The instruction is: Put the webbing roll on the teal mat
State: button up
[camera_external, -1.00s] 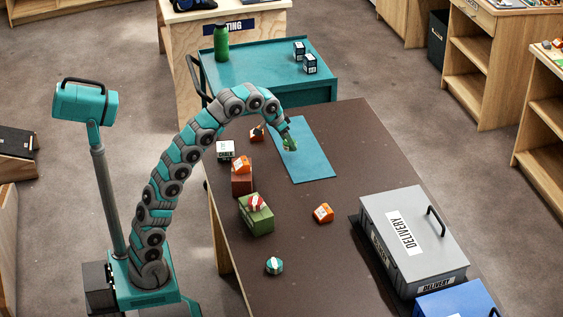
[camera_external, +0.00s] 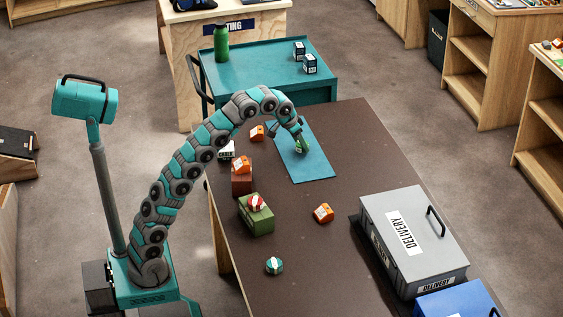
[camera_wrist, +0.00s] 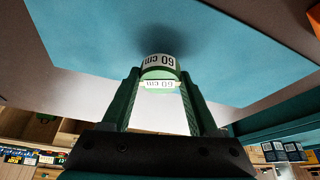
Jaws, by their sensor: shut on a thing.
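The webbing roll (camera_wrist: 158,63) is green with a white "60 cm" label. My gripper (camera_wrist: 159,88) is shut on it, with a finger on each side. The teal mat (camera_wrist: 90,35) fills much of the wrist view beyond the roll, and a dark shadow lies on it by the roll. In the external view, my gripper (camera_external: 302,147) is over the teal mat (camera_external: 312,171), with the small green roll low between its fingers. Whether the roll touches the mat is hard to tell.
The brown table also holds orange blocks (camera_external: 323,213), a chalk box (camera_external: 226,150), a green box (camera_external: 258,219) with a red and white roll (camera_external: 256,202), and a teal roll (camera_external: 274,265). A grey delivery case (camera_external: 430,249) stands at right. The mat's near part is bare.

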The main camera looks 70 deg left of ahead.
jog(key=shift+f, duration=0.75)
jog(key=shift+f, duration=0.2)
jog(key=o, duration=1.4)
jog(key=shift+c, duration=0.2)
jog(key=shift+r, duration=0.2)
jog(key=shift+r, duration=0.25)
jog(key=p+v, duration=0.2)
jog(key=v, duration=0.9)
jog(key=shift+s+r, duration=0.25)
